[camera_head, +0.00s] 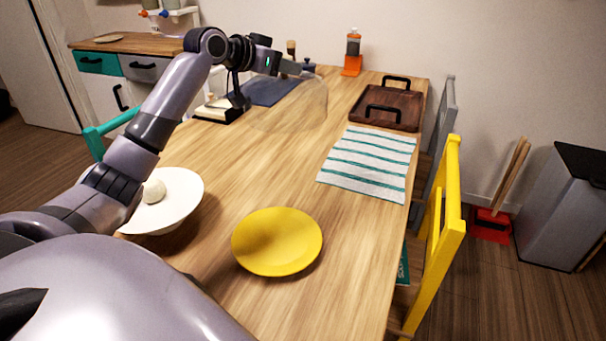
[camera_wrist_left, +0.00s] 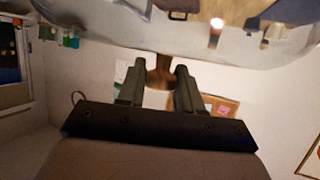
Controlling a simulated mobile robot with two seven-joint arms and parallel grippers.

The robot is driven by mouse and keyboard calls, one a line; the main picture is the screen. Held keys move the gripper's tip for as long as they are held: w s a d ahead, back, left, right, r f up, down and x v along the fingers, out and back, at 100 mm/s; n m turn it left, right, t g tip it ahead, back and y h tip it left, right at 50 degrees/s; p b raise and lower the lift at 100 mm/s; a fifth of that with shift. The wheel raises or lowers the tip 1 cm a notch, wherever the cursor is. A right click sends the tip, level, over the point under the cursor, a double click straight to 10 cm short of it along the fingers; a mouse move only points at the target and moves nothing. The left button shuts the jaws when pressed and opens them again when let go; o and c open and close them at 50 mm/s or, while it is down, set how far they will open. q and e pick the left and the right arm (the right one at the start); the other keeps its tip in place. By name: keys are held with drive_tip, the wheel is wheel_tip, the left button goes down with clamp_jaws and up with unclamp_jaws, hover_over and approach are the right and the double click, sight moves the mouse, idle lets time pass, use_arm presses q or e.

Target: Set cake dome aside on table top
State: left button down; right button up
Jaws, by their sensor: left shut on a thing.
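The cake dome (camera_head: 292,108) is a clear, see-through cover at the far middle of the wooden table (camera_head: 235,170). My left gripper (camera_head: 297,69) is at its top, reaching over from the left. In the left wrist view, the fingers (camera_wrist_left: 159,78) are shut on the dome's brown knob (camera_wrist_left: 160,74), and the clear dome (camera_wrist_left: 120,32) fills the top of the picture. Whether its lower rim touches the table or hangs just above it, I cannot tell. My right gripper is not in view.
A yellow plate (camera_head: 277,242) and a white dish (camera_head: 190,189) with a pale ball are near. A striped cloth (camera_head: 368,163), a dark tray (camera_head: 388,107) and a dark blue mat (camera_head: 268,92) lie farther back. The table's middle is clear. A yellow chair (camera_head: 437,235) stands right.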

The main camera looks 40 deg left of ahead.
use_arm(q)
wheel_tip(320, 180, down, 20)
drive_tip(key=b, duration=0.2)
drive_tip(key=shift+r, duration=0.25)
drive_tip(key=shift+f, duration=0.1)
drive_tip(key=shift+f, duration=0.2)
drive_tip(key=c, duration=0.8)
unclamp_jaws()
drive_tip(key=shift+o, duration=0.2)
